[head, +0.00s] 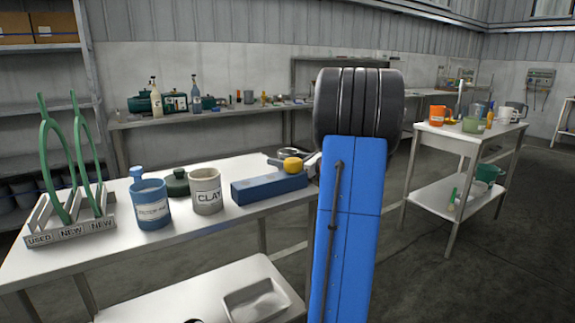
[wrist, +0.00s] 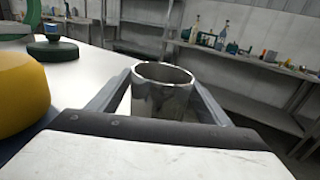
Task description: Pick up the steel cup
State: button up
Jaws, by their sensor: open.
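The steel cup (wrist: 162,92) stands upright and close in the wrist view, its round open rim towards me. My gripper (wrist: 161,78) is open, with one finger on the left of the cup and one on the right. The fingers look very near its sides; I cannot tell whether either touches. The cup's lower part is hidden behind the gripper's body. In the head view my blue arm covers most of the area around the gripper, and I cannot make out the cup clearly there.
A yellow object (wrist: 20,92) is close on the gripper's left; it also shows on the blue box (head: 270,188). The clay pot (head: 205,190), blue pot (head: 150,205), green lid (head: 177,183) and rack (head: 70,232) stand further left. A cart (head: 455,135) with cups is at right.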

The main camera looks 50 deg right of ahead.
jog(key=shift+x, duration=1)
jog(key=c, duration=1.2)
jog(key=shift+o, duration=0.2)
